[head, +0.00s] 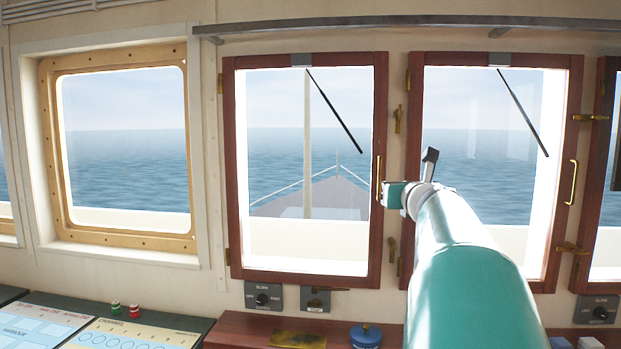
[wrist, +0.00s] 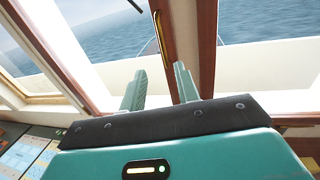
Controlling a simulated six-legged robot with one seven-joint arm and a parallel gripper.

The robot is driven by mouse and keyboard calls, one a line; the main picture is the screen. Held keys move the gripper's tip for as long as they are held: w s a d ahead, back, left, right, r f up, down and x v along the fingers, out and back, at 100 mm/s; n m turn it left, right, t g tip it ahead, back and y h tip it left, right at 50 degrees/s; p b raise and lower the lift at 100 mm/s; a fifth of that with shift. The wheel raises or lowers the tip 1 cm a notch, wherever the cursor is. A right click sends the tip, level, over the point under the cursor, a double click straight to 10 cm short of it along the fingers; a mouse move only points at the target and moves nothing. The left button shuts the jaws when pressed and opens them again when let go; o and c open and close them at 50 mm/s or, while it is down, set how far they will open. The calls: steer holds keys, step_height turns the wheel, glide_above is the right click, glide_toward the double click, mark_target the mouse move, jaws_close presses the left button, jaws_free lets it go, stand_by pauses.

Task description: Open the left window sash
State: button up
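The left window sash (head: 381,100) is a red-brown wooden frame around a tall pane, and it looks closed in the head view. A slim brass handle (head: 378,178) stands upright on its right stile. In the wrist view the handle (wrist: 164,36) lies just beyond the fingertips, roughly between their lines. My gripper (wrist: 160,72) has its two teal fingers apart with nothing visibly held. In the head view my gripper (head: 388,194) is at the handle's lower end, partly hidden by my arm. I cannot tell whether a finger touches the handle.
Brass latches (head: 398,119) sit on the post right of the sash. A second red-framed window (head: 575,90) stands to the right, behind my arm. Below are a wiper knob panel (head: 263,298), a blue round pot (head: 366,335) and a chart console (head: 130,334). A grey rail (head: 380,23) runs above.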

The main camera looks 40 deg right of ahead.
mark_target(380, 177)
steer(key=x, duration=1.3)
steer(key=shift+w+d, duration=0.15)
steer(key=shift+d, duration=0.25)
jaws_close()
